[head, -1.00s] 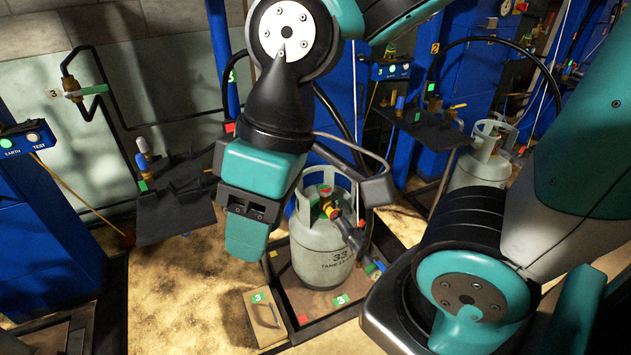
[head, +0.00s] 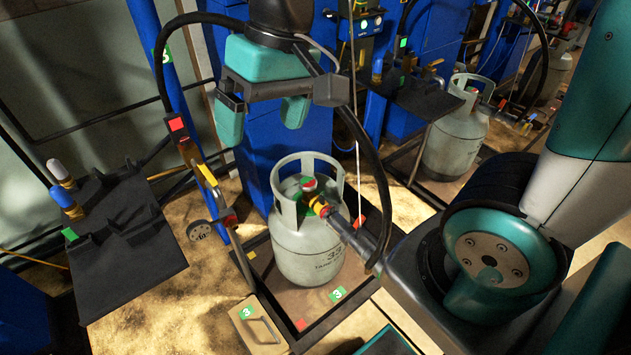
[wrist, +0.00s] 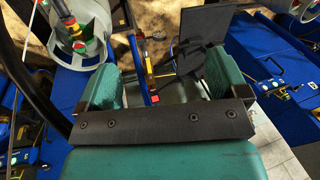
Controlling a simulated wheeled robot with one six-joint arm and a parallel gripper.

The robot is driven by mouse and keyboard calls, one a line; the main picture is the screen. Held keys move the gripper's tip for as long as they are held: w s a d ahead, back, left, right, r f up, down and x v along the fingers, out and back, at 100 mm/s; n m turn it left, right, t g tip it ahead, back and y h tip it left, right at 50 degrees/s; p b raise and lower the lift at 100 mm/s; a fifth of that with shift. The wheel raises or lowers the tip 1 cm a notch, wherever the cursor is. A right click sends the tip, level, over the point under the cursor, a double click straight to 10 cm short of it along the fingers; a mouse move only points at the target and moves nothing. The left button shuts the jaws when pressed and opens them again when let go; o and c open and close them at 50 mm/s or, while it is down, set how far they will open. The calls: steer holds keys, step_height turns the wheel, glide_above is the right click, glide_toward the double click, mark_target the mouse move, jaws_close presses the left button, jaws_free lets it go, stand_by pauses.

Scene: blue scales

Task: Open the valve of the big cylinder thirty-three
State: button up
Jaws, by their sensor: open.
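The big grey cylinder (head: 307,250) marked 33 stands upright on a low platform in the middle of the head view. Its valve (head: 310,190) sits inside the open collar, with a red and green top and a yellow and red coupling on a dark hose. My gripper (head: 262,125) is open and empty, above and behind the cylinder, to the upper left of the valve. In the wrist view the fingers (wrist: 160,82) are apart. The cylinder's collar (wrist: 62,28) and valve (wrist: 80,45) show at the upper left there, outside the fingers.
A dark shelf (head: 125,250) with brackets is further left. A black hose (head: 372,170) curves close to the cylinder's right. Another grey cylinder (head: 455,140) stands behind right.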

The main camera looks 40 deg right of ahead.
steer(key=w+d+f+m+h+b, duration=0.1)
steer(key=w+d+f+m+b, duration=0.25)
steer(key=w+f, duration=0.3)
steer(key=w+d+f+m+b, duration=0.3)
steer(key=w+d+f+m, duration=0.15)
steer(key=w, duration=0.25)
steer(key=m+h+b, duration=0.2)
steer(key=m+b, duration=0.7)
steer(key=m, duration=0.5)
glide_above(309, 181)
step_height(309, 181, down, 20)
step_height(309, 181, down, 16)
steer(key=b, duration=0.3)
steer(key=shift+s, duration=0.15)
steer(key=shift+f+b, duration=0.3)
steer(key=shift+f, duration=0.4)
steer(key=c, duration=0.9)
